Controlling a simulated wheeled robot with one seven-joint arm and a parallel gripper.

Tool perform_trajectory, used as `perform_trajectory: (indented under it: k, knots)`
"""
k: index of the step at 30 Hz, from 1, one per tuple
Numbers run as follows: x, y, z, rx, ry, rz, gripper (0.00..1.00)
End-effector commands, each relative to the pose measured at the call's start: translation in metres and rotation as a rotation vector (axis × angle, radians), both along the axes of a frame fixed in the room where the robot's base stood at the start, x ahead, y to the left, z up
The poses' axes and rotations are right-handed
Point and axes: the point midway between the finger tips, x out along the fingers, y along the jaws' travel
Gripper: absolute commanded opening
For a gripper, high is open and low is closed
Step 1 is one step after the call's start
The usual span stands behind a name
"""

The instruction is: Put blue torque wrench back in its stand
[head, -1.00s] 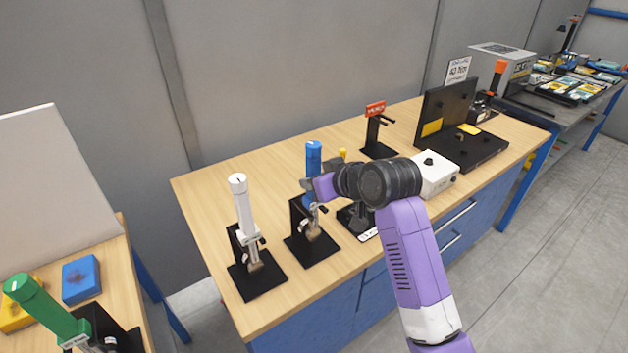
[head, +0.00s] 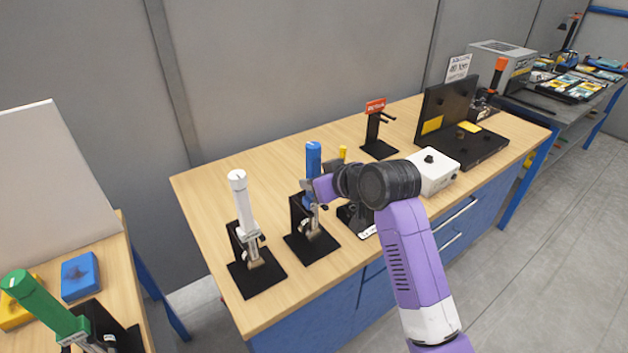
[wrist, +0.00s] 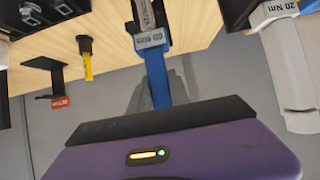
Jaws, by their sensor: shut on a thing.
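The blue torque wrench (head: 313,157) is upright at its black stand (head: 297,250), the middle one of three stands along the bench's front. Its metal lower part is at the stand's upright; I cannot tell whether it is fully seated. My gripper (head: 313,189) is shut on the wrench just below its blue handle top, reaching in from the right.
A white wrench (head: 240,200) stands in its stand close on the left. A yellow-topped tool (head: 342,153) is partly hidden behind my arm. A red-labelled stand (head: 377,135), a white box (head: 433,172) and a black case (head: 447,108) are to the right. The bench's back left is clear.

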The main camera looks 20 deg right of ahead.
Motion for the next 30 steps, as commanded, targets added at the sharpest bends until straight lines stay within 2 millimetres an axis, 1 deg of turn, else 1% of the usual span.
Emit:
perform_trajectory:
  k: [1,13,14,15,17,23,24,25,30]
  knots:
    - [0.001,0.000,0.003,0.001,-0.008,0.000,0.00]
    - [0.001,0.000,-0.002,0.001,-0.007,0.000,0.00]
    - [0.001,0.000,-0.002,0.001,-0.007,0.000,0.29]
    - [0.001,0.000,-0.002,0.001,-0.007,0.000,0.37]
    - [0.001,0.000,-0.002,0.000,-0.005,0.000,0.49]
    - [0.000,0.000,-0.004,0.001,-0.003,0.000,0.49]
    - [-0.001,0.000,-0.008,-0.001,0.006,0.000,0.49]
    - [-0.001,0.000,-0.008,-0.001,0.006,0.000,0.49]
    - [-0.008,-0.003,-0.002,0.000,0.001,-0.001,0.49]
